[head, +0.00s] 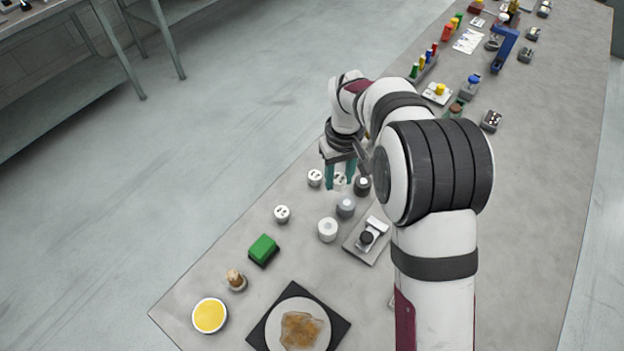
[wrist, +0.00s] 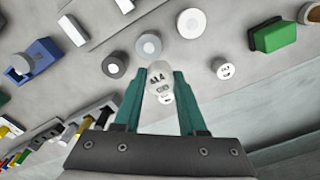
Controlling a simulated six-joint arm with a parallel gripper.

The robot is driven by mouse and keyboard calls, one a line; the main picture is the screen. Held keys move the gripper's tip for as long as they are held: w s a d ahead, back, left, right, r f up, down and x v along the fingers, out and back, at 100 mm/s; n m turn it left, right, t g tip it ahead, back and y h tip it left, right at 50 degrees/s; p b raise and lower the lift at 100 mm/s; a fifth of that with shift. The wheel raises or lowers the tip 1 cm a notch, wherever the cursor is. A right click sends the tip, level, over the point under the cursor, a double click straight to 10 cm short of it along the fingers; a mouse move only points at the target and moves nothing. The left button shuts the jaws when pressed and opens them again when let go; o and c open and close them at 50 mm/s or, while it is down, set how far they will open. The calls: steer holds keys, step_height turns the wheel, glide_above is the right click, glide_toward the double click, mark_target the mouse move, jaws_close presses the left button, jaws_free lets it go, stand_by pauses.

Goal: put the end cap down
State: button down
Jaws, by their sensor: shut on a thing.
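The end cap is a small white round piece with dark marks on its face. It sits between my teal fingertips in the wrist view (wrist: 159,80) and in the head view (head: 340,179). My gripper (head: 339,179) is shut on it, fingers pointing down over the table; it also shows in the wrist view (wrist: 162,76). The gap between the cap and the table is hard to judge. A similar white cap (head: 315,178) stands just left of the fingers, and another (head: 282,214) stands nearer the front.
A dark cylinder (head: 362,187), a grey one (head: 346,206) and a white one (head: 327,230) stand close to the right and front. A green block (head: 263,248) and a grey fixture plate (head: 358,247) lie nearer. Bare table (head: 245,220) shows along the left edge.

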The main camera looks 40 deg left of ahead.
steer(key=w+d+r, duration=0.1)
steer(key=d+r, duration=0.2)
steer(key=d, duration=0.3)
steer(key=w+d+r, duration=0.2)
steer(key=d, duration=0.5)
glide_above(347, 202)
steer(key=f, duration=0.6)
steer(key=shift+d, duration=0.25)
steer(key=shift+a+f, duration=0.15)
steer(key=shift+f, duration=0.95)
steer(key=shift+a+f, duration=0.1)
steer(key=shift+f, duration=0.95)
steer(key=shift+s+f, duration=0.1)
steer(key=shift+c, duration=2.4)
jaws_free()
